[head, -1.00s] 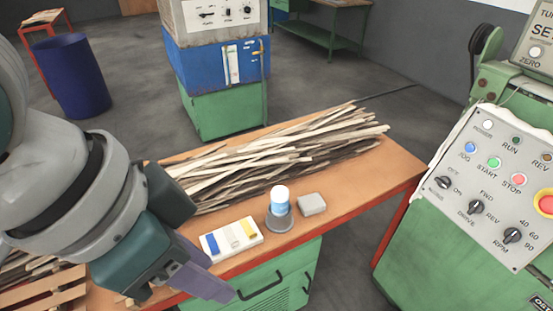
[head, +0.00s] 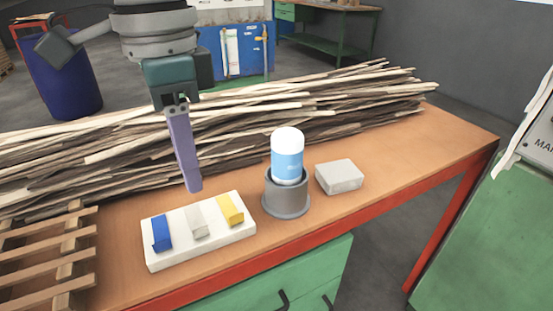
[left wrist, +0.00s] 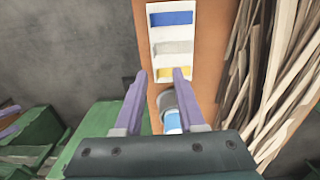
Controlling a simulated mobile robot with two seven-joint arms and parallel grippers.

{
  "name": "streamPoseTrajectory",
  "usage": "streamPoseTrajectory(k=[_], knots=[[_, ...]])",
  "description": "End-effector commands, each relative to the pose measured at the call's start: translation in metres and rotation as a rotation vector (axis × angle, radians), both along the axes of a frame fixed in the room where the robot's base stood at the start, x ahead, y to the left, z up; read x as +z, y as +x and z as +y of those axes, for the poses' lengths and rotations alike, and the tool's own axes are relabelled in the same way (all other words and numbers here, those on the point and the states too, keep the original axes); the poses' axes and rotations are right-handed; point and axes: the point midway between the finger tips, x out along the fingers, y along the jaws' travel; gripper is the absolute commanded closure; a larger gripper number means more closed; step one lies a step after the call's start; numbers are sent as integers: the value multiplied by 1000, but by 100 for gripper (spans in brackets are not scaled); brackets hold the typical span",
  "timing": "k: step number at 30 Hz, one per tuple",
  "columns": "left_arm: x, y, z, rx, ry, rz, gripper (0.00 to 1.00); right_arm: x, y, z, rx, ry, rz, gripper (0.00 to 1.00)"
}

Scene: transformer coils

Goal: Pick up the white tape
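The white tape (head: 197,222) sits in the middle of a white holder (head: 190,253), between a blue tape (head: 161,233) and a yellow tape (head: 230,210). In the left wrist view the white tape (left wrist: 173,48) lies beyond the fingertips, past the yellow one. My left gripper (head: 191,189) points down behind the holder in the head view, above the table and apart from the tapes. In the left wrist view its two purple fingers (left wrist: 160,74) are spread with nothing between their tips. My right gripper is not in view.
A blue and white bottle (head: 288,157) stands in a grey cup (head: 287,200) right of the holder. A grey block (head: 339,177) lies farther right. A long pile of wooden strips (head: 330,105) covers the table's back. A slatted wooden rack (head: 45,262) is at left.

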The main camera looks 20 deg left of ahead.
Motion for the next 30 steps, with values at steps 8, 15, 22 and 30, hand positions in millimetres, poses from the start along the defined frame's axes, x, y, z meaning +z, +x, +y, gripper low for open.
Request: streamPoseTrajectory(k=[8,15,22,30], knots=[[-37,-1,-1,0,1,2,61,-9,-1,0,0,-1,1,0],[-71,-7,-7,-3,0,4,61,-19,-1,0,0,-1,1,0],[-90,-6,-6,-2,1,0,61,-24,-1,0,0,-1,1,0],[-89,-6,-6,-2,1,-1,70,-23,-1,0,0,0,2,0]])
